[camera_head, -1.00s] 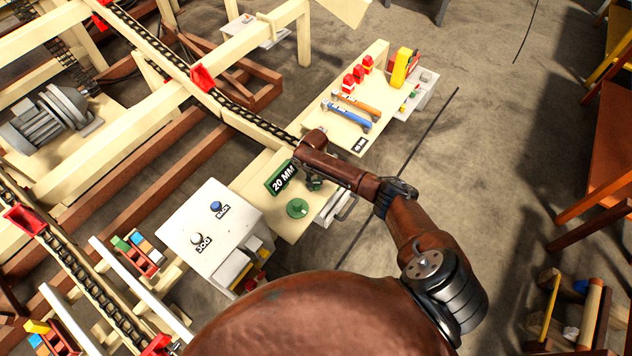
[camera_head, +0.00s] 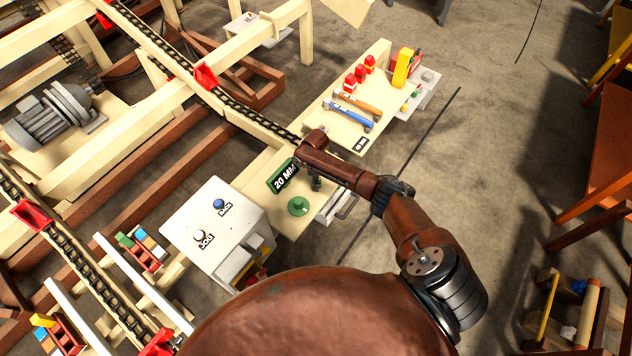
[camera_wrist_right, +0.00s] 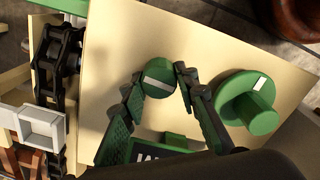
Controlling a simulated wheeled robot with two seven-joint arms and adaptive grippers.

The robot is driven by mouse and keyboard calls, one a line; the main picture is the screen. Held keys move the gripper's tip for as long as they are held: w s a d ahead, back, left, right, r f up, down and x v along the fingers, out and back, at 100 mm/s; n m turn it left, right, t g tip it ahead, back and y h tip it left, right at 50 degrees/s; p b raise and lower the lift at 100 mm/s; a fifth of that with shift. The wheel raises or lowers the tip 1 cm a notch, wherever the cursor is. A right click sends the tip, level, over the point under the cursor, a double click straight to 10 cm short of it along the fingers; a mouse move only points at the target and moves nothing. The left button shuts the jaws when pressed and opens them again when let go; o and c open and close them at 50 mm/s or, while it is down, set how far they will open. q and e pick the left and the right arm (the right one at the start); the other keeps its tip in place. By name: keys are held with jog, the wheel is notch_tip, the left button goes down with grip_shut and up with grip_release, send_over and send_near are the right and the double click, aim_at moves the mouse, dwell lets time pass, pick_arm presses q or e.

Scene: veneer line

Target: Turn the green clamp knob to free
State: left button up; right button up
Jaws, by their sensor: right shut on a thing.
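A round green clamp knob (camera_wrist_right: 158,80) with a pale line across its top is in the right wrist view. The line runs nearly level, slightly down to the right. My right gripper (camera_wrist_right: 159,74) is shut on it, a fingertip on either side. In the head view my right gripper (camera_head: 316,184) reaches down over the cream board, and its wrist hides the knob. A second, larger green piece with a wide round flange (camera_wrist_right: 229,92) stands to the right of the fingers; it also shows in the head view (camera_head: 298,206). My left gripper is not in view.
A green "20 MM" sign (camera_head: 283,177) stands close beside the gripper. A white control box (camera_head: 205,225) with JOG and BACK buttons is to the left. A chain (camera_wrist_right: 58,60) runs along the board's left edge.

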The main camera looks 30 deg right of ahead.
jog(key=shift+a+n, duration=0.1)
jog(key=shift+n, duration=0.5)
jog(key=o, duration=1.1)
jog(key=shift+o, duration=0.2)
notch_tip(320, 180, up, 12)
